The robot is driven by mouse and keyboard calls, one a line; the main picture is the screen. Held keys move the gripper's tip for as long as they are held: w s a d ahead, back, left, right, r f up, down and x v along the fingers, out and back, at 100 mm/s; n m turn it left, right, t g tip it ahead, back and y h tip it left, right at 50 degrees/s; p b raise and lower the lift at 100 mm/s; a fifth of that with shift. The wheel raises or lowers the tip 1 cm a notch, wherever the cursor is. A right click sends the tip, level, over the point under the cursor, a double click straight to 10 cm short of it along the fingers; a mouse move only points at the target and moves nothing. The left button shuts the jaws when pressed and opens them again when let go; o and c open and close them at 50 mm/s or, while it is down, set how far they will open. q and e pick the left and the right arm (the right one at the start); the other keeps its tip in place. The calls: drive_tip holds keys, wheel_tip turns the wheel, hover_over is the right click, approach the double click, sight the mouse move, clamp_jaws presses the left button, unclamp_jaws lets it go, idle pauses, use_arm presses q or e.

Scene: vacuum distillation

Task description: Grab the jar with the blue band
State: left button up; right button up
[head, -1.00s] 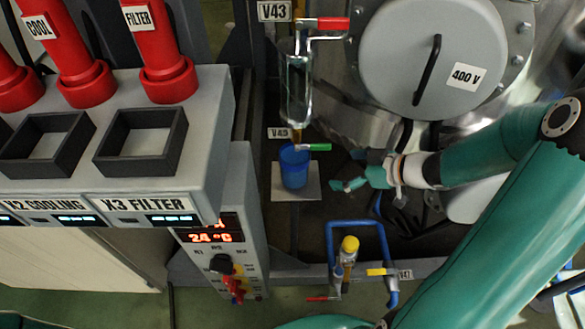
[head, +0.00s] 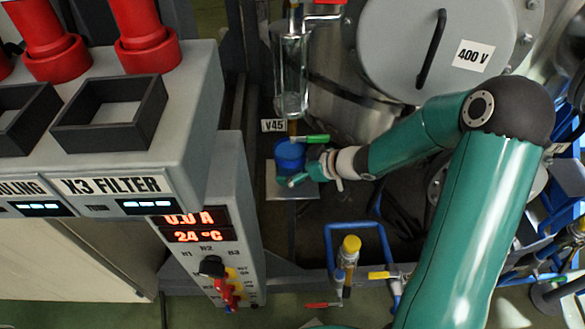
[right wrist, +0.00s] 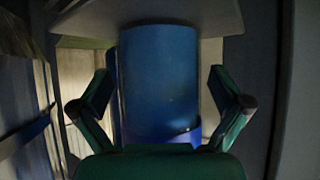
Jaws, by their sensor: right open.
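The jar with the blue band (head: 289,154) stands on a small light plate (head: 296,190) below the V45 label in the head view. In the right wrist view the blue band (right wrist: 160,85) fills the middle of the picture. My right gripper (head: 307,171) is at the jar's near right side in the head view. In the right wrist view its two green fingers (right wrist: 160,105) are open, one on each side of the jar. I cannot tell whether either finger touches it. My left gripper is not in view.
A green-handled valve (head: 312,139) sits just above the jar, below a glass vessel (head: 291,75). The control panel (head: 208,235) stands at the left. Blue piping with a yellow-capped valve (head: 350,245) is in front. A large steel tank (head: 425,45) is behind.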

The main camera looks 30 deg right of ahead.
drive_tip(key=shift+w+a+f, duration=0.15)
drive_tip(key=shift+w+f, duration=0.05)
drive_tip(key=shift+w, duration=0.1)
drive_tip(key=c, duration=1.7)
drive_tip(key=shift+r, duration=0.1)
drive_tip(key=shift+c, duration=0.6)
